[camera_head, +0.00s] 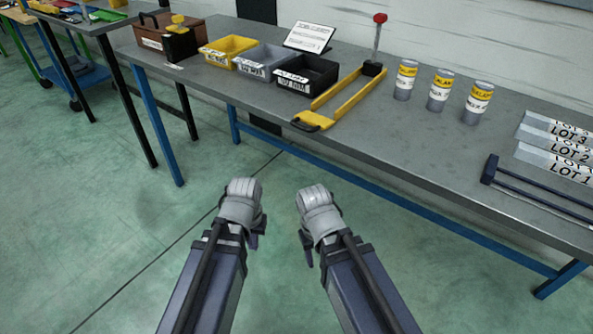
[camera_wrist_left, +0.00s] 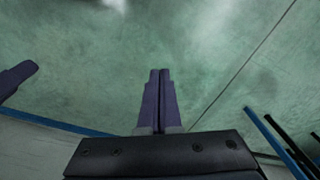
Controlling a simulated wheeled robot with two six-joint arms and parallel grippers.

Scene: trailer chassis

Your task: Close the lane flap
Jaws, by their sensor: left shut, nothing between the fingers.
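A yellow lane with two long rails (camera_head: 343,93) lies on the grey workbench. At its near end is a flat yellow flap (camera_head: 314,120) with a black handle (camera_head: 299,125) at the bench's front edge; I cannot tell its exact angle. A red-knobbed lever (camera_head: 378,40) stands at the lane's far end. My left gripper (camera_head: 255,241) hangs over the floor, in front of and below the bench, apart from the lane. Its fingers (camera_wrist_left: 160,75) are together and empty in the left wrist view. My right gripper (camera_head: 308,255) is beside it; its finger opening is unclear.
Yellow (camera_head: 229,48), grey (camera_head: 264,58) and black (camera_head: 306,74) bins stand left of the lane. Several labelled cans (camera_head: 405,80) stand right of it. A dark blue frame (camera_head: 489,170) and LOT-labelled blocks (camera_head: 560,145) are further right. Floor before the bench is clear.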

